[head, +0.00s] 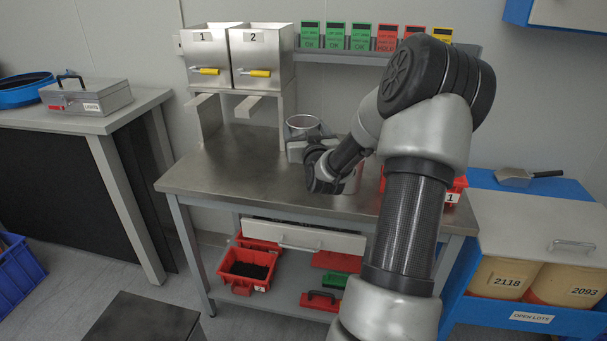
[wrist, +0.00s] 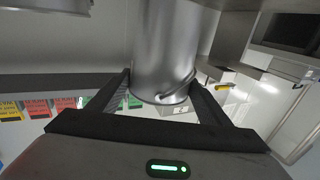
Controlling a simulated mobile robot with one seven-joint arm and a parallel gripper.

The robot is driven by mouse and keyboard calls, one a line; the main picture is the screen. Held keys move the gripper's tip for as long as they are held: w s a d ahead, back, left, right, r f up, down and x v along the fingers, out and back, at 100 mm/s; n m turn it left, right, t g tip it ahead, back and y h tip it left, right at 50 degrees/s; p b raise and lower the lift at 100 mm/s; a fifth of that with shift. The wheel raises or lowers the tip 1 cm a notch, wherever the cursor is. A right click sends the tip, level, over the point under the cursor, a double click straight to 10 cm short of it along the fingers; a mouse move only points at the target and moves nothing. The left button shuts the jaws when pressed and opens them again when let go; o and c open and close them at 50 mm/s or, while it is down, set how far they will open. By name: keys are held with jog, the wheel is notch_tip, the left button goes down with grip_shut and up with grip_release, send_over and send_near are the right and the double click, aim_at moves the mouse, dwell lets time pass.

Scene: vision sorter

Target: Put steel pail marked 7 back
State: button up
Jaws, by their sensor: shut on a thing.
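A steel pail (head: 303,123) stands out above the steel bench, just right of the hopper stand in the head view. My gripper (head: 298,148) is shut on it, with the arm reaching in from the right. In the wrist view the pail (wrist: 172,45) fills the middle, between the two dark fingers of my gripper (wrist: 162,85), and its wire handle shows near them. No number can be read on it. Another steel vessel (head: 354,180) shows partly behind my arm on the bench; its marking is hidden.
Two steel hoppers (head: 232,55), marked 1 and 2, with yellow handles stand at the bench's back left. A shelf (head: 345,57) with coloured cards runs behind. A red bin (head: 457,190) is at the right end. The bench's front left (head: 230,185) is clear.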

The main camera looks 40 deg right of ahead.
jog(key=shift+f+b, duration=0.8)
jog(key=shift+f, duration=3.45)
jog(key=shift+f, duration=0.2)
jog(key=o, duration=2.1)
jog(key=shift+f, duration=0.1)
jog(key=shift+c, duration=0.2)
jog(key=shift+r, duration=0.2)
jog(key=v, duration=1.2)
jog(key=shift+p, duration=0.45)
